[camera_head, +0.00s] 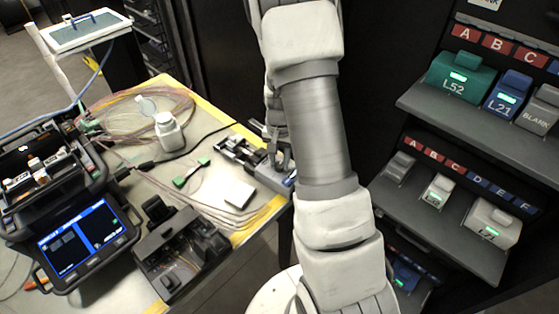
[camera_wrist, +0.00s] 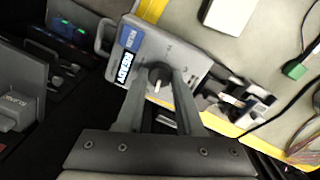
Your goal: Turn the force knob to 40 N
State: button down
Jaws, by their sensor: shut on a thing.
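The force knob (camera_wrist: 158,77) is a dark round knob with a pale pointer mark, on a grey tester with a blue label (camera_wrist: 131,38) in the wrist view. My gripper (camera_wrist: 160,76) has its two fingers on either side of the knob, shut on it. The scale figures around the knob are too small to read. In the head view the tester (camera_head: 262,172) sits at the table's right edge. My arm hides part of it, and the knob cannot be made out there.
A white box (camera_head: 239,194) and a green connector (camera_head: 191,172) lie on the table (camera_head: 215,122) near the tester. A white bottle (camera_head: 168,131) and coiled fibres stand farther back. A splicer (camera_head: 85,235) is at the left. Shelves (camera_head: 462,230) with labelled blocks stand at the right.

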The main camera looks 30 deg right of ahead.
aim_at(279, 165)
jog(key=shift+m, duration=1.5)
jog(key=c, duration=0.5)
grip_release()
jog(key=shift+c, duration=0.2)
notch_tip(279, 165, up, 18)
jog(key=p, duration=0.2)
jog(key=shift+f, duration=0.25)
